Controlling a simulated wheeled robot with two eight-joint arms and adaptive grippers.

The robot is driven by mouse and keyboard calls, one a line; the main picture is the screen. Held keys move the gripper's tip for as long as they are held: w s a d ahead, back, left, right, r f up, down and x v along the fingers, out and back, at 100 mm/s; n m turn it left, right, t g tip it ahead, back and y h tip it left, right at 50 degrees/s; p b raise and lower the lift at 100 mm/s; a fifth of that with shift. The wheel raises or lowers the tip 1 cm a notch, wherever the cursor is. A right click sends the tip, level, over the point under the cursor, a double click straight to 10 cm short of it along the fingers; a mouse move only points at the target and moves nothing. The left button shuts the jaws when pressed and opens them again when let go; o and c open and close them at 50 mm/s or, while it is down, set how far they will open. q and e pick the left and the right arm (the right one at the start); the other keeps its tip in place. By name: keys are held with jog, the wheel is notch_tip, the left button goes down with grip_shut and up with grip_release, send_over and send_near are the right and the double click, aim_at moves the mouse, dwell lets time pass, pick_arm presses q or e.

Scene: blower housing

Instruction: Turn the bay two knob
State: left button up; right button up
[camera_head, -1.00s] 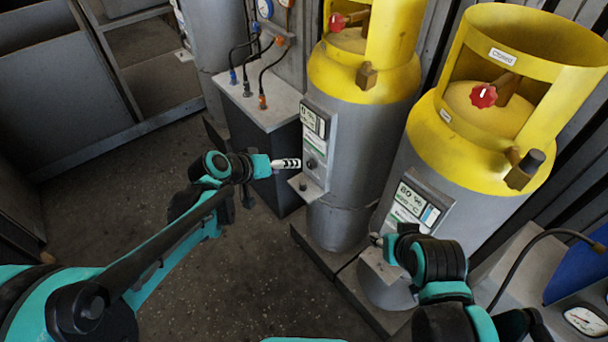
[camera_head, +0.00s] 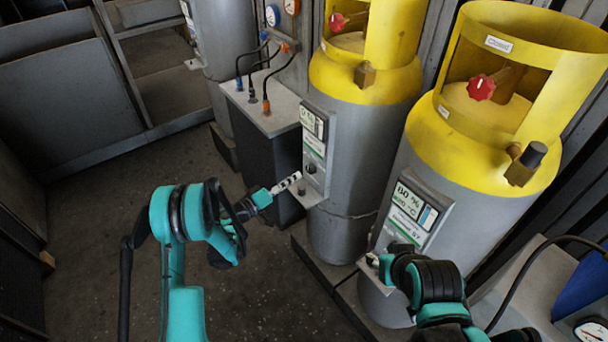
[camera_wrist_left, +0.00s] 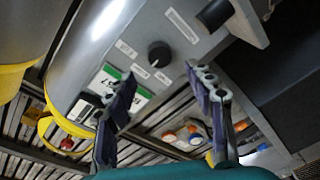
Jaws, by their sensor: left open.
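A black round knob (camera_head: 311,167) sits low on the grey panel (camera_head: 315,145) of the middle yellow-topped cylinder. It also shows dark with a pale mark in the left wrist view (camera_wrist_left: 160,54). I cannot read a bay number. My left gripper (camera_head: 290,182) is just left of and below this knob in the head view. In the left wrist view its fingers (camera_wrist_left: 163,85) are spread and empty, with the knob beyond the gap between them, apparently untouched. My right gripper (camera_head: 374,259) is beside the lower panel of the right cylinder; its fingers are mostly hidden.
A small ledge (camera_head: 306,192) juts out below the knob. A dark cabinet (camera_head: 270,150) with hoses stands left of the middle cylinder. The right cylinder (camera_head: 465,215) has its own panel (camera_head: 413,212). Open floor (camera_head: 90,230) lies at the left.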

aim_at(308, 170)
pick_arm(q)
jog(key=b+x, duration=0.1)
jog(key=x, duration=0.4)
jog(key=shift+w+d+f, duration=0.1)
jog(key=shift+w+d, duration=0.05)
jog(key=shift+d, duration=0.05)
jog(key=shift+w+d+b, duration=0.3)
jog(key=shift+w+d, duration=0.05)
jog(key=c, duration=1.2)
